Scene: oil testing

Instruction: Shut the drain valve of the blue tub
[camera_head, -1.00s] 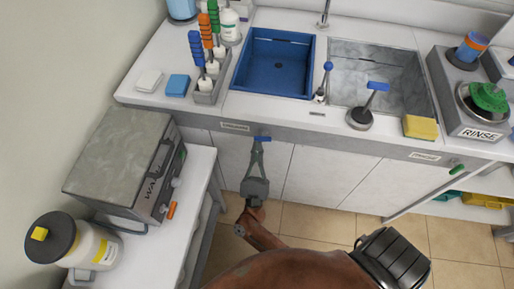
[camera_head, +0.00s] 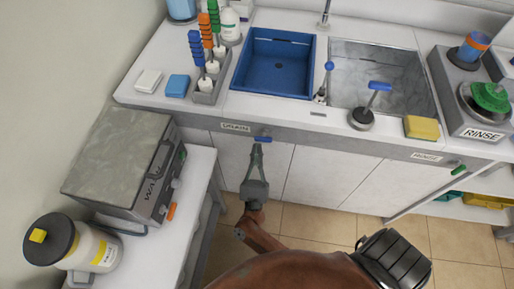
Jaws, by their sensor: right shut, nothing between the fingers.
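The blue tub (camera_head: 274,62) is set in the white counter, and it looks empty. The blue valve handle (camera_head: 264,139) sticks out of the grey strip on the counter's front below the tub and lies sideways, pointing right. My right gripper (camera_head: 257,147) is shut and empty; its fingertips are just below the left end of the handle. I cannot tell if they touch it.
A label (camera_head: 236,127) is left of the blue handle. A green handle (camera_head: 458,170) sits far right on the same front. A grey sink (camera_head: 385,75) is right of the tub. A grey box-shaped machine (camera_head: 120,165) stands on the left side table. The floor below is clear.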

